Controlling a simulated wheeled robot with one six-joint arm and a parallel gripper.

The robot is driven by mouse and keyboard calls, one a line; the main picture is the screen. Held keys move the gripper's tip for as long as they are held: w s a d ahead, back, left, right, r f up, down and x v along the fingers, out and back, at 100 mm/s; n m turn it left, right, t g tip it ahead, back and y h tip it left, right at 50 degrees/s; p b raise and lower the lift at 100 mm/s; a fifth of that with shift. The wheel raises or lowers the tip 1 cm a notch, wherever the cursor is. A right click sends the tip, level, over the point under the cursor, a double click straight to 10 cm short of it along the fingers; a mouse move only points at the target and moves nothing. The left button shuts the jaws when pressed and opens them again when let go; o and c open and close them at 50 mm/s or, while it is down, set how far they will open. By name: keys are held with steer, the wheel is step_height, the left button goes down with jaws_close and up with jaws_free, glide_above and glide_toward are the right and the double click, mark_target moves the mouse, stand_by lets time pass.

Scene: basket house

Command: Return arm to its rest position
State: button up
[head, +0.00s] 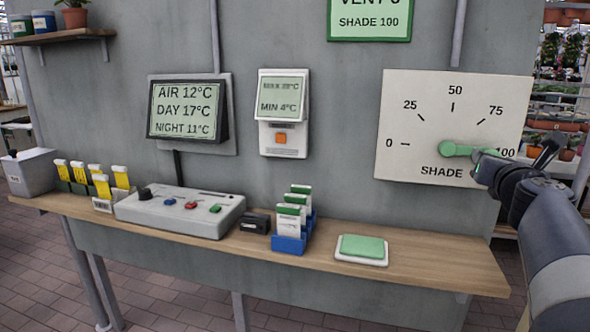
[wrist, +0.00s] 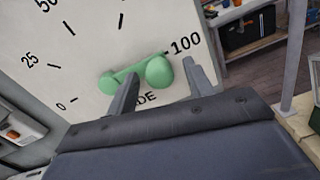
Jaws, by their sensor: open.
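My gripper (head: 512,157) is at the right in the head view, at the right end of the shade dial. In the wrist view my gripper (wrist: 160,85) has its two fingers apart, with the green shade lever (wrist: 135,74) showing between and beyond them. The lever (head: 468,149) is on the white shade panel (head: 420,110) and points right, toward the 100 mark. One finger overlaps the lever in the wrist view; I cannot tell whether they touch. My arm (head: 545,225) reaches in from the lower right.
A wooden shelf (head: 420,265) runs below the panel, holding a green pad (head: 362,246), blue card holder (head: 290,243) and grey control box (head: 180,212). Wall displays (head: 187,110) hang at left. In the wrist view, a post (wrist: 293,60) stands at right.

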steer(key=shift+w+d, duration=0.2)
steer(key=shift+w, duration=0.5)
steer(key=shift+s, duration=0.2)
